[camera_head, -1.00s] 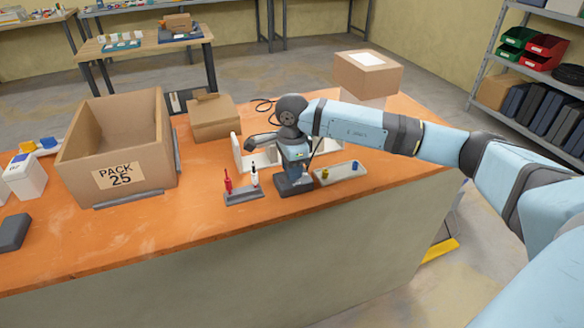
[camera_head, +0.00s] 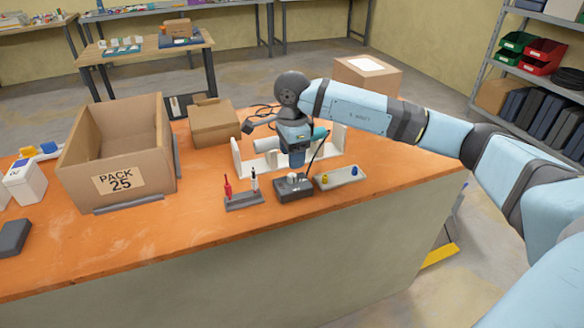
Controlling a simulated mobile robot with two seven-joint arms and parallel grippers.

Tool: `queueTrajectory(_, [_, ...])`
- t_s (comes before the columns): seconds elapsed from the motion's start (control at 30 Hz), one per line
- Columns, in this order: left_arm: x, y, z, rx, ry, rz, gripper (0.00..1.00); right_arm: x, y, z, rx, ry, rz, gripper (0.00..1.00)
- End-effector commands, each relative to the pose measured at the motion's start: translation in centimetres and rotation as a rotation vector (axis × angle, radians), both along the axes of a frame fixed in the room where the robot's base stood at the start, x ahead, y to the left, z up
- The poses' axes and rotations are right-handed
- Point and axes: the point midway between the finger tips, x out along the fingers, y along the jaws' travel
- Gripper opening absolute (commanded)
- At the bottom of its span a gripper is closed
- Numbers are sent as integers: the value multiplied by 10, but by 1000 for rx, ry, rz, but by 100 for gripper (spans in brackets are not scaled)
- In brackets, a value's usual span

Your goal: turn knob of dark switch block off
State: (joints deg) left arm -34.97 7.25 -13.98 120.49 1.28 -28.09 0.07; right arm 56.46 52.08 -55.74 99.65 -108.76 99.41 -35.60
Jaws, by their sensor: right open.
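The dark switch block (camera_head: 296,193) sits on the orange bench with a small pale knob (camera_head: 292,178) on top. I cannot tell which way the knob is turned. My right gripper (camera_head: 297,163) points down just behind and above the block, apart from it as far as I can see. It is open and nothing shows in it, though its fingertips are small and partly unclear. My left gripper is not in view.
A light tray (camera_head: 338,181) with yellow and blue pieces lies right of the block. A rack (camera_head: 244,202) with red and white-black tools is at its left. A white holder (camera_head: 246,166) stands behind. A large carton (camera_head: 80,185) is further left. The front bench strip is clear.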

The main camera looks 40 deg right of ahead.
Motion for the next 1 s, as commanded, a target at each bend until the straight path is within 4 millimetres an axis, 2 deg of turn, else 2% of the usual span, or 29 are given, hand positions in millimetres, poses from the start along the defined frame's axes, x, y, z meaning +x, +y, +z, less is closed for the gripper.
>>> queueTrajectory(0.03, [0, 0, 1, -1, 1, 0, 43, 1, 0, 14, 0, -4, 1, 53])
queueTrajectory(0.2, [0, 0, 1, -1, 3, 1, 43, 0, 0, 48, -1, -3, 1, 53])
queueTrajectory(0.4, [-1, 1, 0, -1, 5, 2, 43, 0, 0, 71, 0, -1, 0, 53])
queueTrajectory(1.0, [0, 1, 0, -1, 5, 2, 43, 0, 0, 75, -1, 1, 0, 53])
